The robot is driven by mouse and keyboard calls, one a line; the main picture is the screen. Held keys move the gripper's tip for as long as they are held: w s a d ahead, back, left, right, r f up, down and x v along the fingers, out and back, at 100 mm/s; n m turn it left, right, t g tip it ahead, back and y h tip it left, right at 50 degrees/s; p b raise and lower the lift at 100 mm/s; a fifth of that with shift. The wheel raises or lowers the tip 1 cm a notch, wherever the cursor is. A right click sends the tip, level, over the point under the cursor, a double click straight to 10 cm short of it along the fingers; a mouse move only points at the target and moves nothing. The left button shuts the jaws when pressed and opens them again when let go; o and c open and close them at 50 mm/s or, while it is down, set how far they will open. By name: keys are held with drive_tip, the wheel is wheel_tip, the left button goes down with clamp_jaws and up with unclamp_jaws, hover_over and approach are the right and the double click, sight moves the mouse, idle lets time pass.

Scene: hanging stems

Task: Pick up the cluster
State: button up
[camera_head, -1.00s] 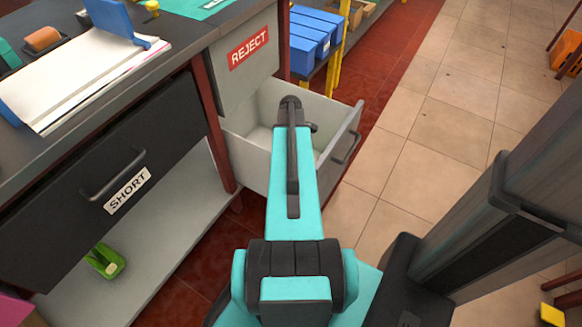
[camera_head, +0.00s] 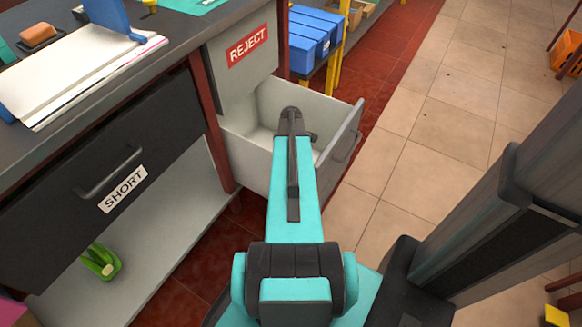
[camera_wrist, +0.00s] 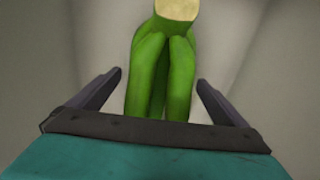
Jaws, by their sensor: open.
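In the wrist view a green banana-like cluster (camera_wrist: 165,72) with a pale cut crown hangs or lies between the two dark fingers of my gripper (camera_wrist: 160,78). The fingers are open, one on each side, with a gap visible between each finger and the cluster. The lower end of the cluster is hidden behind my gripper's body. In the head view my arm reaches over the open grey drawer (camera_head: 338,150) under the REJECT label; my gripper and this cluster are hidden there.
Another green cluster (camera_head: 101,262) lies on the grey lower shelf (camera_head: 150,235) below the closed SHORT drawer (camera_head: 85,185). Blue bins (camera_head: 308,45) stand on a yellow-framed rack behind the open drawer.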

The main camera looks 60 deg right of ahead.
idle(0.5)
drive_tip(key=c, duration=1.7)
drive_tip(key=shift+r, duration=0.1)
drive_tip(key=shift+c, duration=1.4)
drive_tip(key=shift+r, duration=0.15)
drive_tip(key=shift+c, duration=0.8)
wheel_tip(320, 180, up, 10)
drive_tip(key=p, duration=0.3)
drive_tip(key=shift+f, duration=0.2)
drive_tip(key=shift+r, duration=0.15)
wheel_tip(320, 180, up, 28)
drive_tip(key=p, duration=2)
drive_tip(key=shift+f+p, duration=0.25)
drive_tip(key=shift+p, duration=0.15)
